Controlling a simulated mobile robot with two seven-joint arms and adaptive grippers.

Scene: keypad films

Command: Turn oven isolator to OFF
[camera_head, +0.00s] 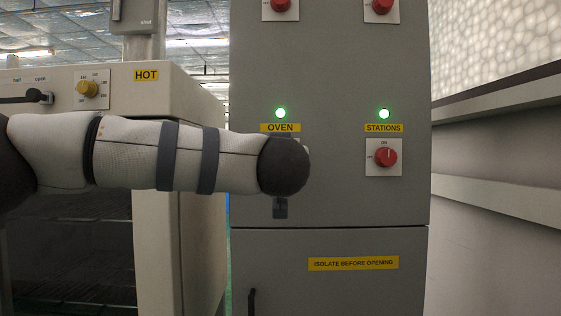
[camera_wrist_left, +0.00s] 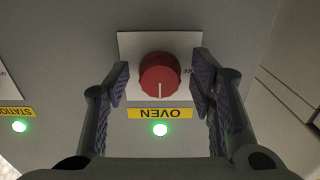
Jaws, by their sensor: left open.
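The oven isolator is a red round knob (camera_wrist_left: 160,75) on a white plate (camera_wrist_left: 130,48), seen upside down in the left wrist view. Its white pointer line points down in that view, towards the yellow OVEN label (camera_wrist_left: 160,114). Small lettering by the knob's right side is partly hidden. My left gripper (camera_wrist_left: 161,77) is open, with one purple-padded finger on each side of the knob; I cannot tell whether they touch it. In the head view my left arm hides the knob, below the OVEN label (camera_head: 280,128). My right gripper is not in view.
A green lamp (camera_head: 281,113) glows above the OVEN label. To the right, the STATIONS knob (camera_head: 386,157) has its own green lamp (camera_head: 384,113). More red knobs (camera_head: 280,5) are above. The oven (camera_head: 180,95) with a HOT label stands left; a wall ledge (camera_head: 490,195) runs right.

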